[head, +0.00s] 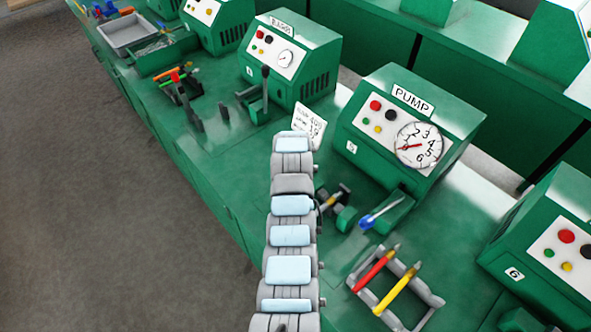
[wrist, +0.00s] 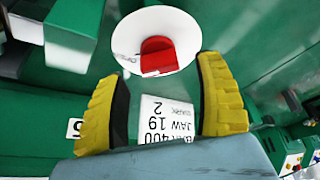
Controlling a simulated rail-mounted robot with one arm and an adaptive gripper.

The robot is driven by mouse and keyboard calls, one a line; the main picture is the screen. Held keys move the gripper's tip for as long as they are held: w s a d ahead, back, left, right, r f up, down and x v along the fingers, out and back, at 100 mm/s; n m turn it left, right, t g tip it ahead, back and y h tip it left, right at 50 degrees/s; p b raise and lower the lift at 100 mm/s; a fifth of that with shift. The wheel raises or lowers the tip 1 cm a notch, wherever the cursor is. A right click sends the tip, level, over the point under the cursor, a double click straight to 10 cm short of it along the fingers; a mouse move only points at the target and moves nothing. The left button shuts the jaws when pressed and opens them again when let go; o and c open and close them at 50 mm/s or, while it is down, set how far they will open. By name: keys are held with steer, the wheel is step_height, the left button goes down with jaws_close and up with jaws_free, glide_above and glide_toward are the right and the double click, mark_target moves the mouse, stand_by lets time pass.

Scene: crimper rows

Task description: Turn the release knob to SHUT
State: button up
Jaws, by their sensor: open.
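A red knob (wrist: 157,56) sits on a white round plate (wrist: 127,42) in the wrist view, on or by a green machine. I take it to be the release knob; no SHUT mark can be read. My gripper (wrist: 160,92) is open, with one yellow fingertip to the left and one to the right. The knob shows between and beyond the fingertips, with nothing held. In the head view my arm hides the gripper and the knob. My arm reaches to the green PUMP unit (head: 450,115), which has a dial gauge (head: 418,145) with a red needle.
A white card (wrist: 168,118) with upside-down print shows between the fingers; it also stands left of the pump in the head view (head: 309,122). Another green unit (head: 290,58) stands farther back.

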steer(key=shift+x, duration=1.2)
steer(key=c, duration=1.2)
